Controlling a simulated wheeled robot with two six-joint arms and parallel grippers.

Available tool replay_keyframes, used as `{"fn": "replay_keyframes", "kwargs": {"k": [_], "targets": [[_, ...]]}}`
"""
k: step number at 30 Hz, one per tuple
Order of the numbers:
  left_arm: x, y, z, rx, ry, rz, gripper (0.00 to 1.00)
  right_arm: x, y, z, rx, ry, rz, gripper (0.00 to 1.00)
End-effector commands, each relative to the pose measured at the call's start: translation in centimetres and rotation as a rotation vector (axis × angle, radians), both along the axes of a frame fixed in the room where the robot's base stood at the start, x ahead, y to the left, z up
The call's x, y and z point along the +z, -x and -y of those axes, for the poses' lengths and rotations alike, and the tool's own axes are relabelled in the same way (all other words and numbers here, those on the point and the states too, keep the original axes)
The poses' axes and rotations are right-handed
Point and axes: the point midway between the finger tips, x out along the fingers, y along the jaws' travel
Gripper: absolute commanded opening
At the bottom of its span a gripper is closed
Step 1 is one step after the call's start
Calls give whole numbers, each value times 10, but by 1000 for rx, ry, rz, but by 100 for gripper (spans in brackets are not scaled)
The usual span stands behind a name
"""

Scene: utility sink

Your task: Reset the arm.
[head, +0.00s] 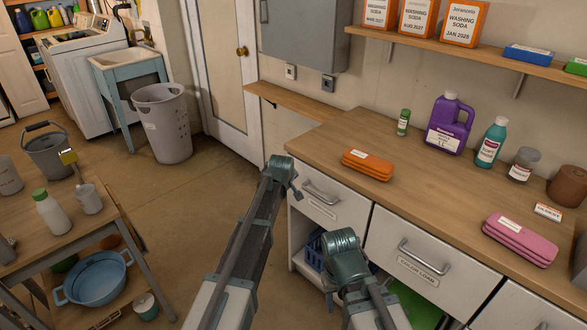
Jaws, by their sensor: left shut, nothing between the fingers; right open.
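My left arm (252,235) comes up from the bottom, left of centre, and reaches the teal joint (280,168) in front of the counter's left end. My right arm (365,300) is lower and shorter in view, with its teal joint (342,248) in front of the drawers. I cannot make out the fingers of either gripper. Neither arm shows anything held.
The wooden counter (400,205) carries orange cloths (368,165), a purple jug (449,123), bottles and pink cloths (520,238). Drawers with handles are below. A side table (75,235) with bottles stands left. Open floor (185,215) lies between.

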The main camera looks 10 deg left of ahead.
Motion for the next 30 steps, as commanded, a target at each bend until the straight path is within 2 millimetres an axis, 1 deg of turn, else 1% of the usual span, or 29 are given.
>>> {"fn": "replay_keyframes", "kwargs": {"k": [2,4,5,8,9,11,12,13,14,15,18,20,21,26,27,30], "targets": [[-1,1,0,-2,-1,-1,0,-1,0,0,0,0,0,50],[-2,9,4,-19,-12,-14,0,-1,0,0,0,0,0,50],[-4,17,7,-35,-21,-25,0,-1,0,0,0,0,0,50],[-12,61,23,-134,-80,-96,0,-1,0,0,0,0,0,50],[-17,85,31,-192,-113,-137,0,-1,0,0,0,0,0,50],[-24,128,43,-298,-168,-206,0,-1,0,0,0,0,0,50],[-28,157,50,-373,-204,-256,0,-1,0,0,0,0,0,50],[-31,177,54,-427,-230,-290,0,-1,0,0,0,0,0,50],[-33,197,58,-481,-253,-324,0,0,0,0,0,0,0,50],[-36,221,62,-549,-281,-366,0,-1,0,0,0,0,0,50],[-40,274,67,-699,-337,-455,0,-1,0,0,0,0,0,50],[-42,301,69,-780,-364,-502,0,0,0,0,0,0,0,50],[-43,319,69,-831,-379,-531,0,0,0,0,0,0,0,50],[-43,385,68,-1024,-428,-636,0,-1,0,0,0,0,0,50],[-43,400,66,-1071,-437,-661,0,0,0,0,0,0,0,50],[-13,392,68,-1070,-436,-663,0,29,0,0,0,0,0,50]]}}
